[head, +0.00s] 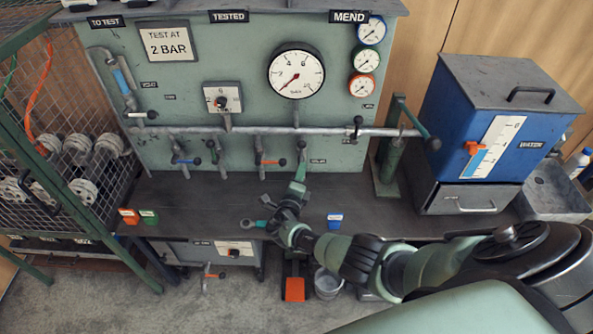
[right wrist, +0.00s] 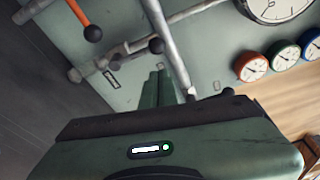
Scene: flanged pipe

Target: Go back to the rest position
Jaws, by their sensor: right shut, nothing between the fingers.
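My right arm reaches in from the lower right in the head view, over the dark bench. Its gripper (head: 301,165) points up at the green test panel (head: 185,95), in front of the lower valves. The fingers are shut with nothing between them. In the right wrist view the shut fingers (right wrist: 160,84) stand close to a grey pipe (right wrist: 166,45). I cannot tell whether they touch it. The orange valve handle (head: 271,162) is just left of the gripper in the head view. My left gripper is not in view.
A blue water box (head: 448,115) stands at right, a wire cage (head: 100,190) at left. A bucket (head: 327,284) is on the floor below.

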